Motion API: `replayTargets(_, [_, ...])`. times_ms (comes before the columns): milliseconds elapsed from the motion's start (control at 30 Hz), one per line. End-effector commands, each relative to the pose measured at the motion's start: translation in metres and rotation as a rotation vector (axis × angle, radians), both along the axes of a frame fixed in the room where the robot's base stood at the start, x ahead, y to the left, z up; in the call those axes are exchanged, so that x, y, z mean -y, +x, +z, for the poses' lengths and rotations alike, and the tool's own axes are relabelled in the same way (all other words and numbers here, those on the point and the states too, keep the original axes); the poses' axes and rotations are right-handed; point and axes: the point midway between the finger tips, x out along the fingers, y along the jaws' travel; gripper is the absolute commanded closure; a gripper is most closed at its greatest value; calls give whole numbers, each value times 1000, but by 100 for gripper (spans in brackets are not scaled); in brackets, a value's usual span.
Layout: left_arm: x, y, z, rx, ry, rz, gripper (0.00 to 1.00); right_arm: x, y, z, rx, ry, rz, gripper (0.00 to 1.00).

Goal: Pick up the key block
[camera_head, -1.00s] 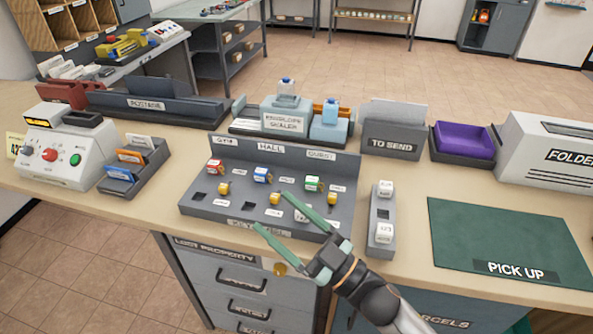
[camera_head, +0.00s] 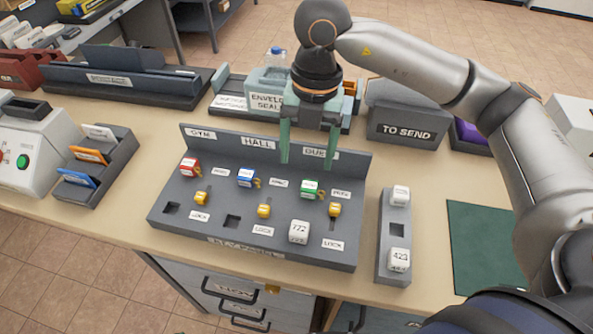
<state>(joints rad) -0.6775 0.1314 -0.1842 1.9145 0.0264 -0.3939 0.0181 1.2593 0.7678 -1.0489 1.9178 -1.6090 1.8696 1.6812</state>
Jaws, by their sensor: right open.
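A grey sloped key panel (camera_head: 195,225) labelled GYM, HALL and GUEST stands on the desk. A white numbered block (camera_head: 299,231) sits at its lower right, in line with two empty square holes. Two more white blocks, an upper one (camera_head: 400,195) and a lower one (camera_head: 398,260), sit in a narrow grey rack (camera_head: 382,245) to the right, with an empty square hole between them. I cannot tell which one is the key block. My right gripper (camera_head: 308,158) is open and empty, fingers pointing down over the panel's back edge near GUEST. My left gripper is out of view.
Red (camera_head: 189,166), blue (camera_head: 246,178) and green (camera_head: 310,188) blocks and yellow sliders (camera_head: 264,211) stand on the panel. The envelope sealer (camera_head: 263,103) and TO SEND box (camera_head: 405,125) stand close behind. A green mat (camera_head: 480,240) lies at the right.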

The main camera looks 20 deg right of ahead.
Motion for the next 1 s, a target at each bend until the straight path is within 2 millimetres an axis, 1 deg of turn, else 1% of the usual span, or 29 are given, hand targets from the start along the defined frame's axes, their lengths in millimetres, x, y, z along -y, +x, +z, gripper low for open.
replayTargets(33, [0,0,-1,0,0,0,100,10,4,5,19,-40,-27,22])
replayTargets(67, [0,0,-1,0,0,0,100,14,5,6,26,-58,-40,22])
replayTargets(167, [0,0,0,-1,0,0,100,21,7,5,35,-88,-63,22])
replayTargets(267, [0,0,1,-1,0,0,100,22,6,-9,31,-93,-65,22])
replayTargets(400, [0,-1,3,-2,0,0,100,21,6,-35,32,-91,-63,22])
replayTargets(500, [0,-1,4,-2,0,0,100,21,7,-51,33,-89,-62,22])
replayTargets(767, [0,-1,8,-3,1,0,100,19,7,-72,33,-88,-61,22])
replayTargets(900, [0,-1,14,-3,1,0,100,16,7,-93,32,-87,-60,22])
replayTargets(1000, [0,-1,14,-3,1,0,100,16,7,-107,33,-87,-62,22])
